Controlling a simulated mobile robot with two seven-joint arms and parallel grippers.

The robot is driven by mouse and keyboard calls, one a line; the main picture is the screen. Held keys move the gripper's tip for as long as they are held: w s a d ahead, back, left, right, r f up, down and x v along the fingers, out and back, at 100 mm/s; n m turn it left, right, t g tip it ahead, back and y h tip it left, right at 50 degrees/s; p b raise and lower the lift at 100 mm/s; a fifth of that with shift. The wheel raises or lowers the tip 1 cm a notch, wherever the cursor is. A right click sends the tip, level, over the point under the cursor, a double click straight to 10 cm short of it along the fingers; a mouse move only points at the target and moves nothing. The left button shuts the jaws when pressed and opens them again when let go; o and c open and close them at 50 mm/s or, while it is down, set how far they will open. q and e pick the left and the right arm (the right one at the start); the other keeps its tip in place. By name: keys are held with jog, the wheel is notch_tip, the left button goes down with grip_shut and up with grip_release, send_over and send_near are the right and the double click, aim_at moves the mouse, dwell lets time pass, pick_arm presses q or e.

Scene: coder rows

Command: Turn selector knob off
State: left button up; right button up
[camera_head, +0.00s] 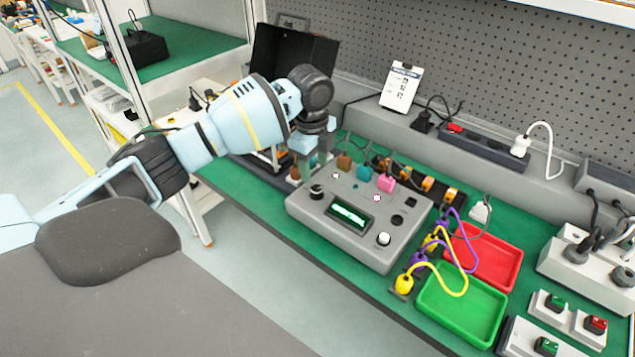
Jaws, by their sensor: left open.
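A grey control box (378,262) lies on the green bench top. It has a lit green display (349,215), a black knob (316,191) at its left end and a white-topped knob (383,239) near the front right. I cannot read which way either knob points. My left gripper (315,173) points down with its fingers apart, above and just behind the black knob. It looks empty and apart from the knob. The right gripper is not in this view.
A power strip (484,146) runs along the back.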

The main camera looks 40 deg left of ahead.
aim_at(316, 189)
pick_arm(q)
jog(key=f, duration=0.7)
jog(key=shift+w+f, duration=0.1)
jog(key=shift+w, duration=0.15)
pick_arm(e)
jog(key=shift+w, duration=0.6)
